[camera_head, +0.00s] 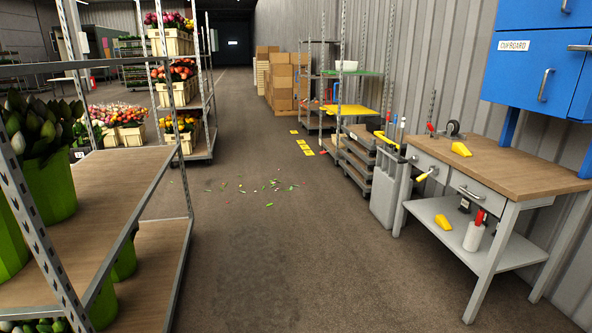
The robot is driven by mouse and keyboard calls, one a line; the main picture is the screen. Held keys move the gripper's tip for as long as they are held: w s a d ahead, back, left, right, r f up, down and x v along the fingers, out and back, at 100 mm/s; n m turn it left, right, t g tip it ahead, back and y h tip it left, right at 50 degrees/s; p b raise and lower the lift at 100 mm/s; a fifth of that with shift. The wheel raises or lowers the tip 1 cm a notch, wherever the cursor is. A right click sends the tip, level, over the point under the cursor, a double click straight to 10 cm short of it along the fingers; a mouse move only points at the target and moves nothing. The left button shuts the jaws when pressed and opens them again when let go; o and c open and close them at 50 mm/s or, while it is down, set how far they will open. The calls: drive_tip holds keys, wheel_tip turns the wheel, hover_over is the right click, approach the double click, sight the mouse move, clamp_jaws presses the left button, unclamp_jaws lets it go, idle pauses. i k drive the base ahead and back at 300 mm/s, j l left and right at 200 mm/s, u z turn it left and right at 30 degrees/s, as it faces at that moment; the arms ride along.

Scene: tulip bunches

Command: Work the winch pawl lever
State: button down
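I cannot pick out a winch pawl lever for certain. A small dark round fitting (453,128) stands at the back left of the workbench (510,166); it may be a winch or a tape holder, too small to tell. A yellow object (461,149) lies on the bench top in front of it. A yellow-tipped handle (423,176) sticks out at the bench's left front, next to the drawer. My gripper is not in view.
A shelf trolley (150,157) with green buckets stands close at left; a flower trolley (201,152) is farther back. A blue cupboard (540,62) hangs above the bench. A grey bin (385,197) stands left of the bench. The middle floor is open, with scattered leaves (268,186).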

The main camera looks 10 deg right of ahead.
sight(419, 179)
drive_tip(key=i+z, duration=0.15)
drive_tip(key=i, duration=0.45)
drive_tip(key=i+j+z, duration=0.1)
drive_tip(key=i, duration=0.55)
drive_tip(key=i+j+z, duration=0.15)
drive_tip(key=i, duration=0.45)
drive_tip(key=i+l+z, duration=0.25)
drive_tip(key=i, duration=0.4)
drive_tip(key=i+l+z, duration=0.25)
drive_tip(key=i, duration=0.4)
drive_tip(key=i+l+z, duration=0.1)
drive_tip(key=i+l, duration=0.4)
drive_tip(key=l, duration=0.1)
